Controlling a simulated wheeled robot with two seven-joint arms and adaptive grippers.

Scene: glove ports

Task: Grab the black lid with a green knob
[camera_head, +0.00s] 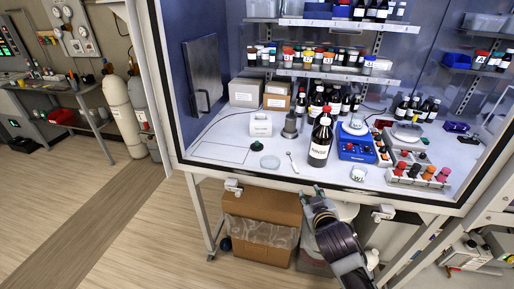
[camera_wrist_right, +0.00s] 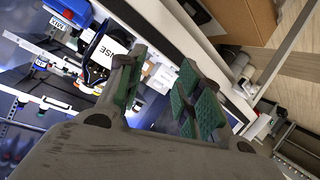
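A small, low, dark round piece with a greenish top (camera_head: 257,146) lies on the white bench top, left of the middle; it looks like the black lid with the green knob, though it is too small to be sure. My right gripper (camera_head: 315,197) is below the bench's front edge, to the right of and nearer than the lid. In the right wrist view my right gripper (camera_wrist_right: 160,88) has its green-padded fingers apart with nothing held between them. I cannot make out the lid in the wrist view. My left gripper is not in view.
A clear round dish (camera_head: 270,162) and a spoon-like tool (camera_head: 292,161) lie near the lid. A large dark bottle (camera_head: 321,140) stands close to the front edge. A blue device (camera_head: 355,147) stands right of it. The bench's left front is mostly clear.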

